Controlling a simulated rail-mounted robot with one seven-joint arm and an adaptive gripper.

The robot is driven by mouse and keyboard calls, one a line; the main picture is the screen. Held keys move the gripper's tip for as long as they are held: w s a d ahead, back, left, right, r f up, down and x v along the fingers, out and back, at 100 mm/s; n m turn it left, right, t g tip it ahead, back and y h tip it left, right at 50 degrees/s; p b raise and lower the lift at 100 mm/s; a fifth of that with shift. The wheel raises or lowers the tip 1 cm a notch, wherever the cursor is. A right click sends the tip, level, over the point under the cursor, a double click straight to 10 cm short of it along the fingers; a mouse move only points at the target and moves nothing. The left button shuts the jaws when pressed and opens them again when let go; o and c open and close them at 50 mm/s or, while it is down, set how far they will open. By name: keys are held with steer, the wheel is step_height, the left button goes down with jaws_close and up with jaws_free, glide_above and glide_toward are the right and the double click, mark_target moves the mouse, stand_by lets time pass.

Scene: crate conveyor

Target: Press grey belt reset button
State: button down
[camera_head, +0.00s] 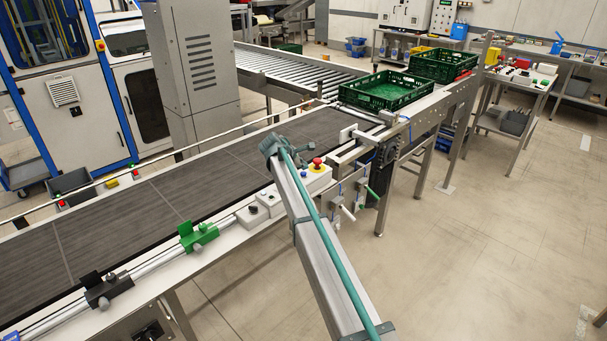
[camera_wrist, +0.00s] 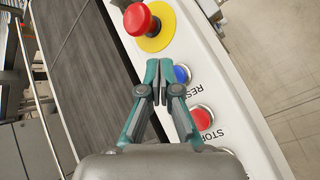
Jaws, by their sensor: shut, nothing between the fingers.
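In the wrist view a blue button (camera_wrist: 182,74) with the lettering RESET beside it sits on a white control panel (camera_wrist: 232,110). My gripper (camera_wrist: 158,72) is shut and empty, its teal fingertips together just left of the blue button in the picture. Whether the tips touch the panel cannot be told. In the head view the control box (camera_head: 318,177) stands at the near edge of the dark grey belt (camera_head: 150,208), with my gripper (camera_head: 300,157) over it.
A red mushroom button (camera_wrist: 139,19) on a yellow disc (camera_wrist: 156,40) lies close to my fingertips. A red STOP button (camera_wrist: 202,117) is on the other side. Green crates (camera_head: 385,104) stand farther along the line. The belt by the panel is empty.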

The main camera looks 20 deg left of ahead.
mark_target(303, 174)
steer(key=shift+f, duration=0.15)
steer(key=shift+f, duration=0.25)
steer(key=shift+f, duration=0.5)
stand_by(1.3)
steer(key=shift+r, duration=0.85)
steer(key=shift+r, duration=0.1)
steer(key=shift+r+p, duration=1.3)
steer(key=shift+r, duration=1.15)
